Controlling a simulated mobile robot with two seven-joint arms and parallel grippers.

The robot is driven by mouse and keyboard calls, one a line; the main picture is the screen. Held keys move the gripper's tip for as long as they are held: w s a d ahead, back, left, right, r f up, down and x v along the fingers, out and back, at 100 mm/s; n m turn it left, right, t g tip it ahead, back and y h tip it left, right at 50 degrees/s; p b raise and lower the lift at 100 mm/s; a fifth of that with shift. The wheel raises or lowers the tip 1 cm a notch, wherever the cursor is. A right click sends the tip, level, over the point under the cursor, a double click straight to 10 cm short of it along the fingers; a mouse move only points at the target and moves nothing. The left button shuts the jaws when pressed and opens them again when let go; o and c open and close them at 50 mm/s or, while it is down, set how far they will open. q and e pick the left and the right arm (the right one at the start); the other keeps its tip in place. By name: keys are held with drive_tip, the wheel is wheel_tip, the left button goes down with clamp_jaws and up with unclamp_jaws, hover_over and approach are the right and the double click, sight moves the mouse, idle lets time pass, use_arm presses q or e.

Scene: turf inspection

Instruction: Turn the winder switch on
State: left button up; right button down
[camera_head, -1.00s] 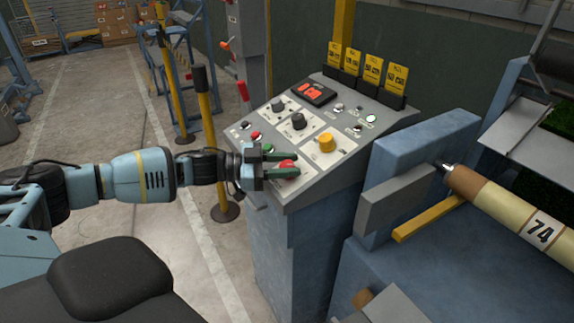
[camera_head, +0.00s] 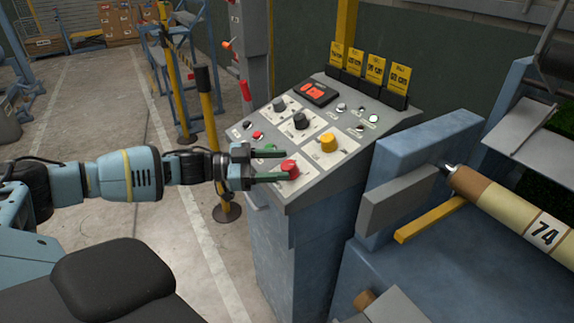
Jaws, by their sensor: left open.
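A sloped grey control panel (camera_head: 307,183) stands on a blue pedestal. It carries black knobs, among them a front one (camera_head: 300,121) and a rear one (camera_head: 279,104), a yellow knob (camera_head: 328,142) and a red knob (camera_head: 290,168) near its lower front. Small buttons and lights sit among them. The labels are too small to read, so I cannot tell which control is the winder switch. My left gripper (camera_head: 284,164) is open, its dark green fingers pointing right, with the tips at the red knob; whether they touch it is unclear. My right gripper is out of view.
Yellow tags (camera_head: 375,69) stand along the panel's back edge, near a lit red display (camera_head: 319,93). A blue machine with a roll marked 74 (camera_head: 505,208) is to the right. Yellow and black posts (camera_head: 208,122) stand behind my left arm. Open floor lies at left.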

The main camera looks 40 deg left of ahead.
use_arm(q)
drive_tip(key=v, duration=0.4)
drive_tip(key=shift+s+a, duration=0.3)
idle(0.4)
